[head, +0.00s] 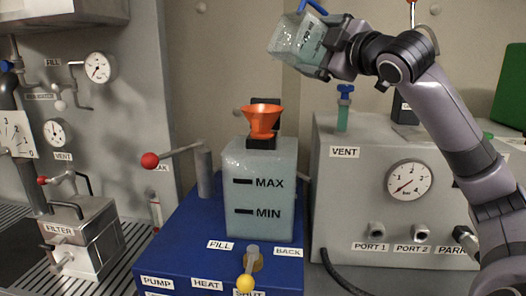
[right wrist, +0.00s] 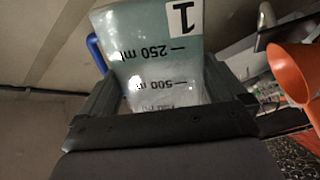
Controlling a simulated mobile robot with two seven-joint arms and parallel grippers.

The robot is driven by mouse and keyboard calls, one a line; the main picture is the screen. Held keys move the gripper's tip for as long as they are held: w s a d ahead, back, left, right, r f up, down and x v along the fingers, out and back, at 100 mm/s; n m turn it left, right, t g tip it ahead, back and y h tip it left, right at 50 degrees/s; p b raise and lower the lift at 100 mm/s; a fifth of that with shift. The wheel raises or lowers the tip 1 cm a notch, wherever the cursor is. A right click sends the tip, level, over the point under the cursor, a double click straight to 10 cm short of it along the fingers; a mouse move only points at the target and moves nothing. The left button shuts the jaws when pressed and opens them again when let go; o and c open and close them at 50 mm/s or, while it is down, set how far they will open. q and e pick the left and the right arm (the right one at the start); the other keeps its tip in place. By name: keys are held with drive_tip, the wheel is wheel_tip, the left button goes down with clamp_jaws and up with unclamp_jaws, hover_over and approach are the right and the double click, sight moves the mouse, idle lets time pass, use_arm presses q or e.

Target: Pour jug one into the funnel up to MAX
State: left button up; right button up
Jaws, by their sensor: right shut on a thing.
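My right gripper (head: 328,52) is shut on jug one (head: 295,38), a clear jug with printed marks and a blue handle. It holds the jug tilted, high above and a little right of the orange funnel (head: 262,121). In the right wrist view, the jug (right wrist: 160,55) sits between the fingers, its "1" label and 250 and 500 ml marks upside down. The funnel (right wrist: 293,72) shows at the right there, apart from the jug. The funnel stands on the pale tank (head: 258,200) marked MAX and MIN. I see no stream, and the tank's level is unclear. My left gripper is out of view.
The tank stands on a blue base (head: 190,250) with a red-knobbed lever (head: 150,160) and a yellow-knobbed valve (head: 245,282). A grey gauge box (head: 345,215) with a blue-topped vent valve (head: 344,95) stands right. Filter equipment (head: 75,235) stands left.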

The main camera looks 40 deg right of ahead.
drive_tip(key=shift+r, duration=0.25)
drive_tip(key=shift+a+r+n, duration=0.2)
drive_tip(key=shift+r+n, duration=0.15)
drive_tip(key=shift+n, duration=0.45)
idle(1.0)
drive_tip(key=shift+a+r+n+p, duration=0.25)
drive_tip(key=shift+r+n+p, duration=0.15)
drive_tip(key=shift+n, duration=0.4)
idle(0.4)
